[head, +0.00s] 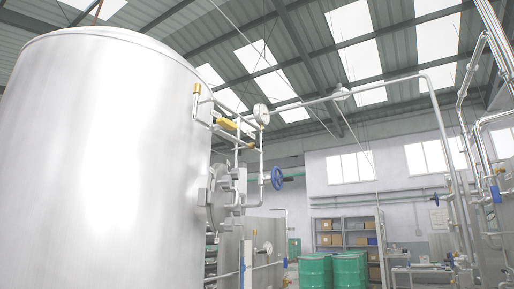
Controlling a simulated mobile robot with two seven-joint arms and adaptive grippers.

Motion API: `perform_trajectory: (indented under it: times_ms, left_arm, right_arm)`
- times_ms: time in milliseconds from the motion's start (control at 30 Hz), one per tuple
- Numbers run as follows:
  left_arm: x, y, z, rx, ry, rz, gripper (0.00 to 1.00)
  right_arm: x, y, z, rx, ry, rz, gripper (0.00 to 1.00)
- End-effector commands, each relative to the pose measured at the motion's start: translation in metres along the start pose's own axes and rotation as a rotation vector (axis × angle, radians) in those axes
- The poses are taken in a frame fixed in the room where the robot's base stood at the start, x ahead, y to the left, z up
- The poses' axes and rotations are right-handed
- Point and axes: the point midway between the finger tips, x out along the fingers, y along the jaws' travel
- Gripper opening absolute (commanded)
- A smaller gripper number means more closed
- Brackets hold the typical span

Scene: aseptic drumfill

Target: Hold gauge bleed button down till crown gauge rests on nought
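A round white-faced gauge (261,115), likely the crown gauge, sits on the pipework beside the upper right of the large steel tank (105,160). Its needle is too small to read. I cannot make out a bleed button. A yellow fitting (227,125) lies just left of and below the gauge, and a small brass-coloured cap (197,89) stands on a pipe at the tank's side. Neither of my grippers is in view.
A blue handwheel (277,178) juts out below the gauge. A lower dial (267,248) sits near a grey panel. Green drums (315,272) and shelves with boxes (345,232) stand behind. Steel pipes (447,150) rise at right. Some floor space between is hidden.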

Motion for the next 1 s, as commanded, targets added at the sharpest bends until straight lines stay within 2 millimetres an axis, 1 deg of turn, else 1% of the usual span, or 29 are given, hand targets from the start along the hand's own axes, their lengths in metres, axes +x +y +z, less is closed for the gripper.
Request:
perform_trajectory:
  times_ms: [367, 467, 500, 533, 1000]
  left_arm:
    - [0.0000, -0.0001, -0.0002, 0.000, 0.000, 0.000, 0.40]
    - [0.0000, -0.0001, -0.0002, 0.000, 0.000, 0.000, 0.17]
    - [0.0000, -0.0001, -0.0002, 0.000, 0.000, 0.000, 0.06]
    - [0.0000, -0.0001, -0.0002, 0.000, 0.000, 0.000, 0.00]
    - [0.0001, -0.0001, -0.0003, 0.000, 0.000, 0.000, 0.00]
  right_arm:
    - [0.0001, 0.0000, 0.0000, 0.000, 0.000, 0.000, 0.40]
    - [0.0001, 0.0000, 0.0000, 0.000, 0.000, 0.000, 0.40]
    - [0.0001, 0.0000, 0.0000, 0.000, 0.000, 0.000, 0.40]
    - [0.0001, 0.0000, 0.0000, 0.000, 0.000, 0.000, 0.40]
    - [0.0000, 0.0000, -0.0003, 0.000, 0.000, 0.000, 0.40]
